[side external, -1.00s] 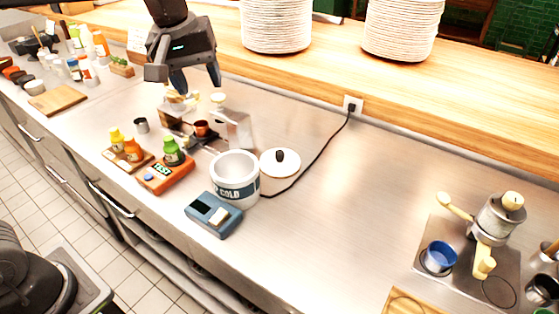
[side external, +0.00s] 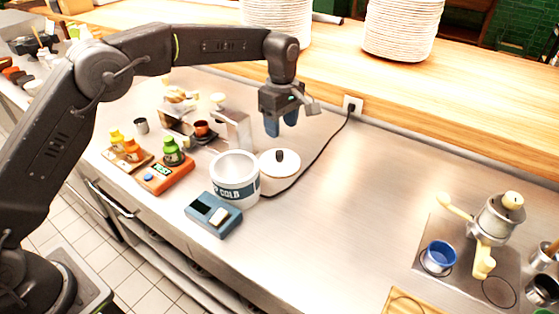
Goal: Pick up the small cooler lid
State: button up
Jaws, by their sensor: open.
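The small cooler lid (side external: 288,157) is a round white disc with a black knob on top. It is on the steel counter, just right of the white cooler tub (side external: 236,182), which has a blue band reading "COLD" and an open top. A pale area shows below the lid's front edge; I cannot tell whether it is a body or a reflection. My gripper (side external: 281,126) points down with its blue-grey fingers apart and empty. In the picture it is just above the lid's knob, not touching it.
A black cable (side external: 325,150) runs from the wall outlet past the lid. A blue-grey box (side external: 204,213) stands before the tub. The counter to the right is clear up to a juicer (side external: 497,222).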

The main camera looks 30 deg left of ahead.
aim_at(279, 152)
jog(key=f, duration=0.9)
jog(key=shift+s+a+f, duration=0.1)
jog(key=shift+a, duration=0.1)
grip_shut()
